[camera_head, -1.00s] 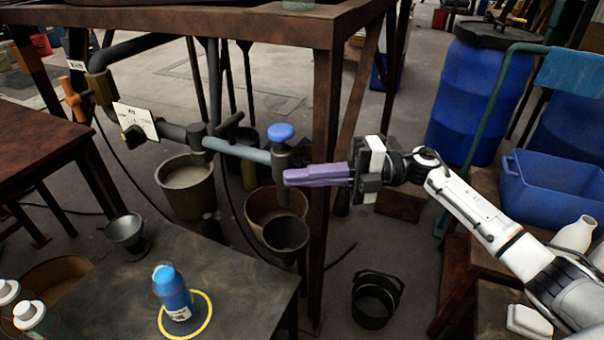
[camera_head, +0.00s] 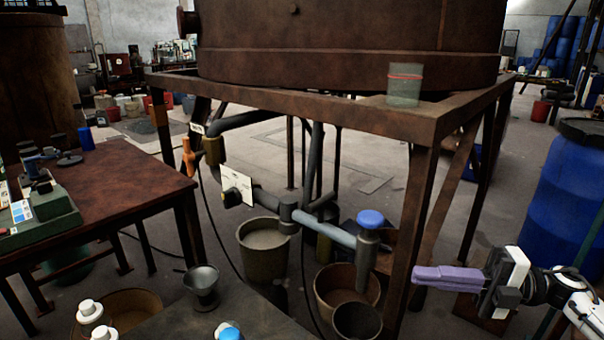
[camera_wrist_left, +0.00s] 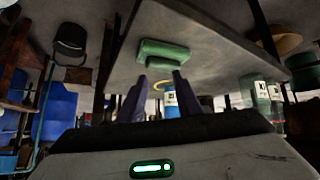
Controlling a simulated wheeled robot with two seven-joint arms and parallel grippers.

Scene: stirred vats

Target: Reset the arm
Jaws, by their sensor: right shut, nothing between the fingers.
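My right gripper (camera_head: 414,274) is at the lower right of the head view, its purple fingers shut with nothing between them. Its tips point left and, in the picture, meet the edge of the rusty stand's front leg (camera_head: 411,230); I cannot tell whether they touch. The arm behind it runs out at the right edge. My left gripper is not in the head view. In the left wrist view, the left gripper (camera_wrist_left: 158,78) has its two purple fingers apart, with no object clearly held between them. A blue bottle (camera_wrist_left: 171,98) shows beyond the fingers.
A pipe with a blue-capped valve (camera_head: 370,219) runs under the stand, left of the right gripper. Buckets (camera_head: 264,262) stand below it. A glass jar (camera_head: 404,92) sits on the stand's corner. A blue drum (camera_head: 562,205) is at right. A green block (camera_wrist_left: 165,54) shows in the wrist view.

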